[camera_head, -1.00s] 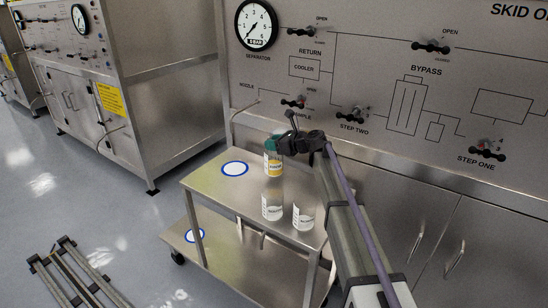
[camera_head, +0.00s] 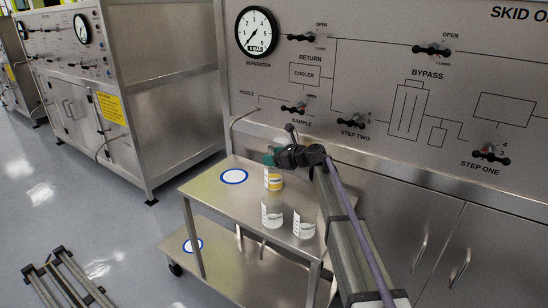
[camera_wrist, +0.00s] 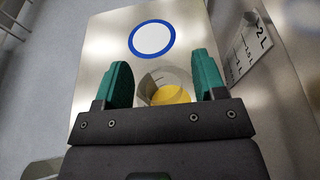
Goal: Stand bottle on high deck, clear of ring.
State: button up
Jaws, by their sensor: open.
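The yellow-labelled clear bottle (camera_head: 273,180) appears to stand upright on the cart's high deck (camera_head: 216,203). The blue-edged ring (camera_head: 234,177) lies on that deck to its left, with bare metal between them. My gripper (camera_head: 268,158) is over the bottle's top with its teal fingers open. In the wrist view, my gripper (camera_wrist: 166,85) has its fingers on either side of the bottle (camera_wrist: 170,95), with gaps showing. The ring (camera_wrist: 152,39) is beyond the fingertips there. The bottle's lower part is partly hidden by the gripper in that view.
Two clear containers with white labels, one at left (camera_head: 272,215) and one at right (camera_head: 303,225), stand near the deck's front. A lower deck (camera_head: 225,262) carries another blue ring (camera_head: 193,245). The skid panel (camera_head: 400,110) rises behind the cart.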

jog(key=p+v, duration=0.3)
jog(key=v, duration=0.9)
jog(key=shift+d, duration=0.1)
